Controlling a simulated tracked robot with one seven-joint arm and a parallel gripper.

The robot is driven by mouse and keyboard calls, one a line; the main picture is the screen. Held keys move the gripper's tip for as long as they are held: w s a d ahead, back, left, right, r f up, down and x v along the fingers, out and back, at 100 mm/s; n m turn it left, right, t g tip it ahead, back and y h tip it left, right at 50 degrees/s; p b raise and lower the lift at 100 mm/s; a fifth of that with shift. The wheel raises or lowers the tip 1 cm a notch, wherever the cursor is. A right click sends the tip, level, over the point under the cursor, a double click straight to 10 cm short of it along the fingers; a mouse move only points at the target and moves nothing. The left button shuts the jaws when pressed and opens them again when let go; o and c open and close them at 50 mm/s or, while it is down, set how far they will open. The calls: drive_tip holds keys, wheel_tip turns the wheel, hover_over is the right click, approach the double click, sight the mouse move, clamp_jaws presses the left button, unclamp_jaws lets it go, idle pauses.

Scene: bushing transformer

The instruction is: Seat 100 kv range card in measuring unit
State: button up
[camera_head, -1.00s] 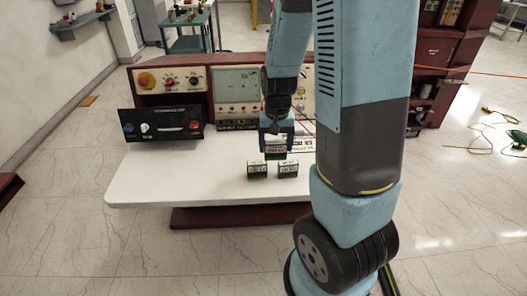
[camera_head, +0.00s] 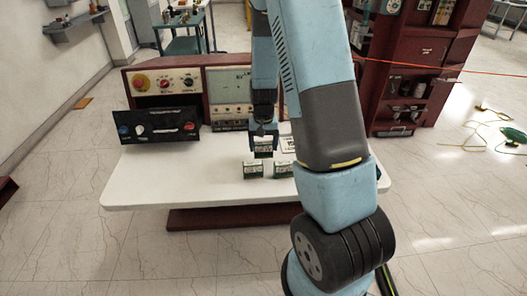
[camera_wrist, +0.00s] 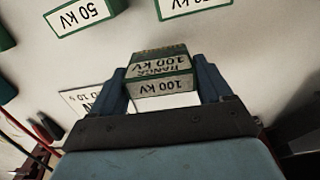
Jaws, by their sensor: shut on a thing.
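My gripper (camera_wrist: 165,88) is shut on the green-edged card with white labels reading "100 kV" (camera_wrist: 163,80). In the head view my gripper (camera_head: 264,138) points down over the white table, with the held card (camera_head: 264,151) below it, just behind two other cards. I cannot tell whether the held card clears the table. The console behind the table has a pale panel with a meter window (camera_head: 230,88), partly hidden by my arm. I cannot tell from the labels which part is the measuring unit, and no card slot is clearly visible.
Two similar cards (camera_head: 253,171) stand on the table; the wrist view shows one marked "50 kV" (camera_wrist: 80,15). A black control box (camera_head: 158,125) stands at the back left. A white printed sheet (camera_head: 287,144) lies right of my gripper. The table's left part (camera_head: 150,180) is clear.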

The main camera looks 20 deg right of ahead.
sight(263, 151)
drive_tip(key=shift+w+f, duration=0.2)
drive_tip(key=shift+f, duration=1.5)
drive_tip(key=shift+f, duration=0.1)
drive_tip(key=o, duration=1)
